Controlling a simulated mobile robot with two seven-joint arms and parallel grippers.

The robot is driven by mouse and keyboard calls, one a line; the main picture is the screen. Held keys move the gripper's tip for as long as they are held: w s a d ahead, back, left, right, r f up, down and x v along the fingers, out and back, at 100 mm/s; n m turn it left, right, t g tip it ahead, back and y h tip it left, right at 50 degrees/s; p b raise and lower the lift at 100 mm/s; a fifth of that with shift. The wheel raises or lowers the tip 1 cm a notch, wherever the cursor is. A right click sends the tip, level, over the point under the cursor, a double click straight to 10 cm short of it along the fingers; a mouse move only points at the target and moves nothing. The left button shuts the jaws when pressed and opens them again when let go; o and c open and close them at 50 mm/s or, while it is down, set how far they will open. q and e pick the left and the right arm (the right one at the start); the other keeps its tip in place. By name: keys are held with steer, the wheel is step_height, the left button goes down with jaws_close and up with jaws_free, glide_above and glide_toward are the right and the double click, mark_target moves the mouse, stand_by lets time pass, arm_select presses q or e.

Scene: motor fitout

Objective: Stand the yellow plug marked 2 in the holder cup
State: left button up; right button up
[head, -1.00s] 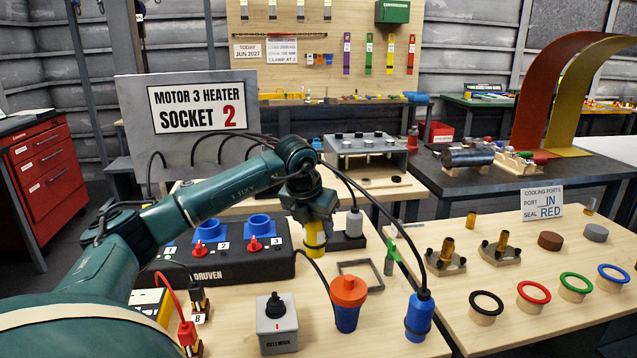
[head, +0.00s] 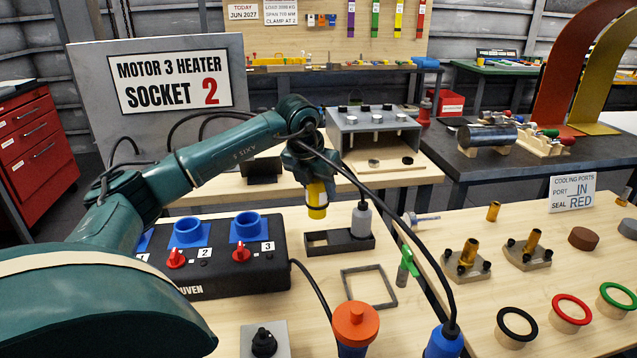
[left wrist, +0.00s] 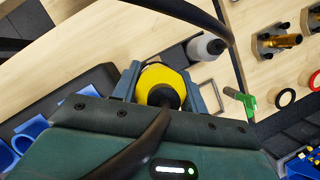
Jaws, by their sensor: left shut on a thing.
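My left gripper (head: 312,180) is shut on the yellow plug (head: 317,203), which hangs roughly upright with a black cable from its top. The left wrist view shows the yellow plug (left wrist: 158,82) between the jaws. No number on it is readable. A dark holder (head: 325,252) stands on the table below, with an open square cup at its left and a grey plug (head: 361,218) standing at its right. In the head view the yellow plug's lower end shows just above the holder's open cup, apart from it. My right gripper is not in view.
A black socket box (head: 230,270) with blue sockets and red switches lies left of the holder. A flat grey frame (head: 369,287), a green-handled piece (head: 407,262), an orange-topped blue plug (head: 355,325) and a blue plug (head: 443,345) stand nearer. Cables cross the space.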

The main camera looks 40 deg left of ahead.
mark_target(318, 207)
arm_select(q)
steer(key=shift+r, duration=0.1)
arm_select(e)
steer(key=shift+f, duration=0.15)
